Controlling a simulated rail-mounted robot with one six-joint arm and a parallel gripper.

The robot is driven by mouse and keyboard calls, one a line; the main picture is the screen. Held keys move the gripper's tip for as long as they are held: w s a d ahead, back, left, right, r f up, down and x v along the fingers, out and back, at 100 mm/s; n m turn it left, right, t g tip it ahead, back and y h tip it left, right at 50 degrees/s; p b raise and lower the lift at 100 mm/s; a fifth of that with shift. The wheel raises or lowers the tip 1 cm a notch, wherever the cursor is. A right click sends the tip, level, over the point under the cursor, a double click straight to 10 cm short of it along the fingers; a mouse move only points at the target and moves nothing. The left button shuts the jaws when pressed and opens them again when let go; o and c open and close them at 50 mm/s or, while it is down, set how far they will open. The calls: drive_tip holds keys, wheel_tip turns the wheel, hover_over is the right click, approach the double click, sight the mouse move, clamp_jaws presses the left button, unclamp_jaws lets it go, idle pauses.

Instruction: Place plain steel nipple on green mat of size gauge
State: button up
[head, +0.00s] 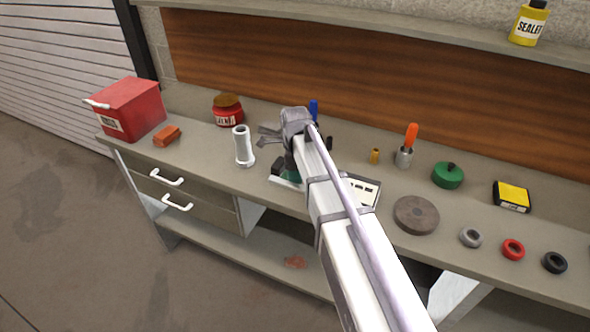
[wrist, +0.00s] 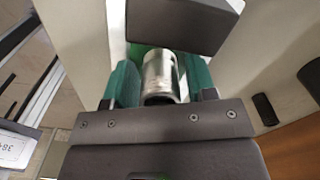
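In the wrist view, the plain steel nipple (wrist: 160,76) is a short shiny metal tube between the two green-padded fingers of my gripper (wrist: 160,82). Both pads lie against its sides, and my gripper appears shut on it. A patch of green (wrist: 137,50) shows just beyond the nipple; contact between them cannot be made out. In the head view, the green mat (head: 291,177) of the size gauge shows on a pale base (head: 285,184), partly hidden by my arm. My gripper is over this spot, and the nipple is hidden there.
A white flanged pipe (head: 243,147) stands left of the gauge, with a red jar (head: 228,112) behind it. A white marked card (head: 361,189) and a round brown disc (head: 416,215) lie to the right. A brass fitting (head: 375,156) and an orange-handled tool (head: 408,145) stand behind.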

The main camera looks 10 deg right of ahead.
drive_tip(key=shift+o, duration=0.6)
drive_tip(key=shift+r, duration=0.1)
drive_tip(key=r+p, duration=1.2)
drive_tip(key=shift+s, duration=0.2)
drive_tip(key=s+n, duration=1.9)
drive_tip(key=n, duration=0.2)
drive_tip(key=shift+s, duration=0.15)
